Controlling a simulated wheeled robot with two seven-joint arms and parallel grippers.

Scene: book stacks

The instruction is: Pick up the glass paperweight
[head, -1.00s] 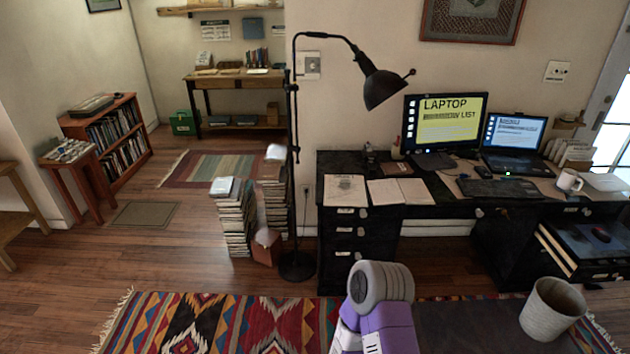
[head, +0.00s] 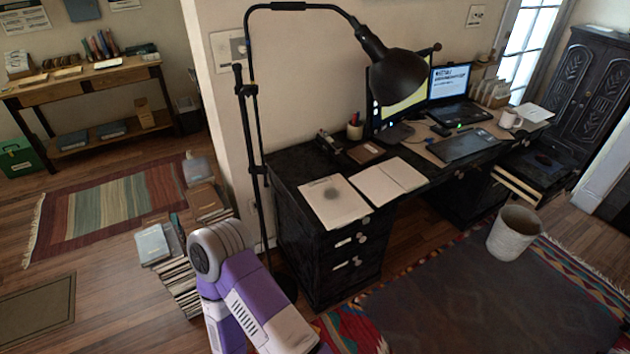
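I cannot make out the glass paperweight for sure in the head view. A small pale, whitish object (head: 197,170) sits on top of the farther book stack (head: 208,203), but I cannot tell what it is. The nearer book stack (head: 178,272) stands on the floor, partly hidden behind my purple and grey arm link. Neither of my grippers shows in this view.
A black floor lamp (head: 392,78) stands between the book stacks and the desk. A white bin (head: 514,232) stands on the patterned rug (head: 590,285) at the right. A striped rug (head: 115,207) and a wooden table (head: 85,84) are at the left.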

